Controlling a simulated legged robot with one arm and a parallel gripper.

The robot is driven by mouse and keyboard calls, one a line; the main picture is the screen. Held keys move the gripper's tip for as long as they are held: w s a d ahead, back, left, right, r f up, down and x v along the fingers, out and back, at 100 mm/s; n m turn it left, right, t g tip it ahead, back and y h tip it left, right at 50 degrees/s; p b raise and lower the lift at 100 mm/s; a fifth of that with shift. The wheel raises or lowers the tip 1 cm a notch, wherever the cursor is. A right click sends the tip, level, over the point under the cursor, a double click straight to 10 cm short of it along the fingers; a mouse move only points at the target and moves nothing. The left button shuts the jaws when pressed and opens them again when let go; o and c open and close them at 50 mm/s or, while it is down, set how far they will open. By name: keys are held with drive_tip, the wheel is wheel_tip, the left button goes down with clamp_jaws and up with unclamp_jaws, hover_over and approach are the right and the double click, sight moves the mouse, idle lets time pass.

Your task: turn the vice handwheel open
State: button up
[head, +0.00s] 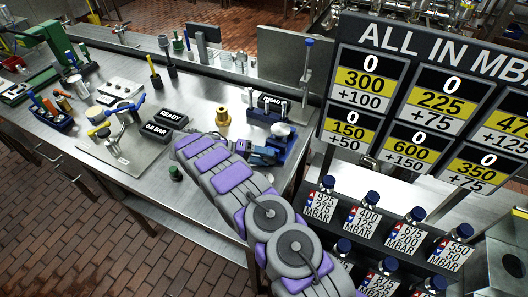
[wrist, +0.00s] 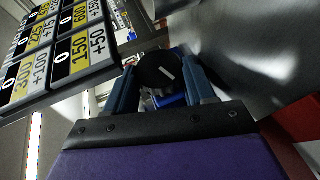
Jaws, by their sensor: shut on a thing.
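The handwheel (wrist: 158,70) is a dark round disc with a white line across its face. In the wrist view it sits between the tips of my gripper's two blue fingers (wrist: 163,78), which are shut on it. In the head view my gripper (head: 264,155) reaches the left side of the blue vice (head: 289,148) on the bench. The vice holds a pale, rounded metal part (head: 281,131) on top. In the head view the handwheel is hidden by my gripper and arm. A blue part of the vice (wrist: 168,99) shows behind the wheel in the wrist view.
A steel bench (head: 205,95) carries a brass fitting (head: 222,116), READY and 0.8 BAR blocks (head: 158,134), and a valve plate (head: 118,145). A sign board (head: 420,100) and a rack of labelled bottles (head: 400,225) stand right of my arm.

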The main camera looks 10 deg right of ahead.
drive_tip(key=shift+a+f+h+p, duration=0.15)
drive_tip(key=shift+h+p, duration=0.35)
drive_tip(key=shift+p, duration=0.55)
drive_tip(key=o, duration=1)
drive_tip(key=shift+o, duration=0.2)
drive_tip(key=shift+f+b, duration=0.2)
drive_tip(key=shift+b, duration=0.4)
drive_tip(key=b, duration=0.1)
drive_tip(key=y+b, duration=0.1)
drive_tip(key=b, duration=0.1)
drive_tip(key=shift+d+r+y, duration=0.2)
drive_tip(key=shift+d+y, duration=0.05)
drive_tip(key=shift+y, duration=0.05)
drive_tip(key=t+y+b, duration=0.1)
drive_tip(key=b, duration=0.2)
drive_tip(key=shift+r+m, duration=0.1)
drive_tip(key=shift+m, duration=0.2)
